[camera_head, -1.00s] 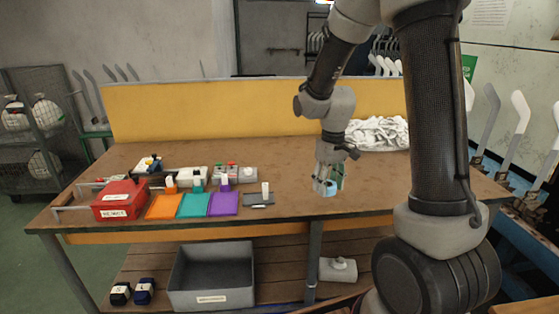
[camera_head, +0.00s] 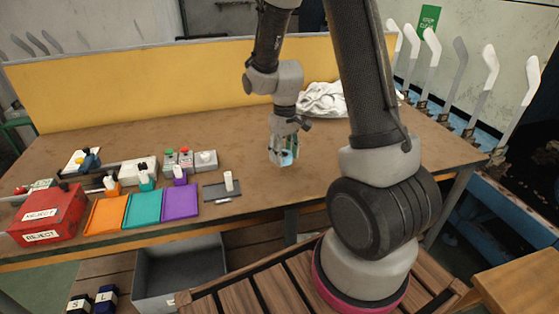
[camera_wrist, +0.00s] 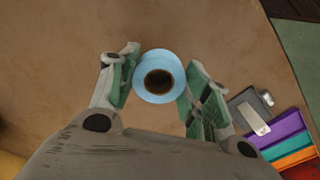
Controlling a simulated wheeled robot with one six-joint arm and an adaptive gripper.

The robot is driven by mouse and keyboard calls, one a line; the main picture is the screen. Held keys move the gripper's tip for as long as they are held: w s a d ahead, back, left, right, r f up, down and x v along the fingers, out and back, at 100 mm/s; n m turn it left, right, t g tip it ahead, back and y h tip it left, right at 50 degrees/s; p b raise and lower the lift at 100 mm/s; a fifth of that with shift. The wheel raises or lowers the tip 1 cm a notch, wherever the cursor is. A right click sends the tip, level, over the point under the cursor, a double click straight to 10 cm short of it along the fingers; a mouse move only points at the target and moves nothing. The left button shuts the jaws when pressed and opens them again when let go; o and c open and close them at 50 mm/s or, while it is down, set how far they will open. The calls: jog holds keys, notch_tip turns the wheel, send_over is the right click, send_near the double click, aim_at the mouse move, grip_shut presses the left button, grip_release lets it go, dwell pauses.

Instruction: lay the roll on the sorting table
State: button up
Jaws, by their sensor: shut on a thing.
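My gripper (camera_head: 283,158) is over the middle of the brown sorting table (camera_head: 240,130). In the wrist view, my gripper's green-padded fingers (camera_wrist: 157,92) stand on either side of a light blue roll (camera_wrist: 157,65) with a dark hole in its middle. The gripper is shut on the roll. In the head view the roll (camera_head: 287,158) shows between the fingers, close to the tabletop; I cannot tell whether it touches the wood.
Orange, teal (camera_head: 142,210) and purple trays and a red reject box (camera_head: 48,212) stand at the left. A small grey plate (camera_head: 222,191) lies beside them. White cloth (camera_head: 322,99) is heaped at the back. A yellow panel (camera_head: 130,80) edges the table. Wood around the gripper is bare.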

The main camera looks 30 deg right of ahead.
jog(key=shift+f, duration=2)
jog(key=o, duration=1)
jog(key=shift+f, duration=0.1)
notch_tip(320, 180, up, 12)
jog(key=s+r+m+t, duration=0.1)
jog(key=s+r, duration=0.4)
jog(key=s, duration=0.2)
jog(key=s+r+m+t, duration=0.1)
jog(key=s+r, duration=0.5)
jog(key=s, duration=0.1)
jog(key=s+d+r+t, duration=0.1)
jog(key=s+r+t, duration=0.1)
jog(key=s+r, duration=0.3)
jog(key=shift+s+d+r+m, duration=0.1)
jog(key=shift+s+r+m, duration=0.1)
jog(key=shift+s, duration=0.3)
jog(key=shift+s+r+m, duration=0.15)
jog(key=shift+s+m, duration=0.05)
jog(key=shift+s, duration=0.25)
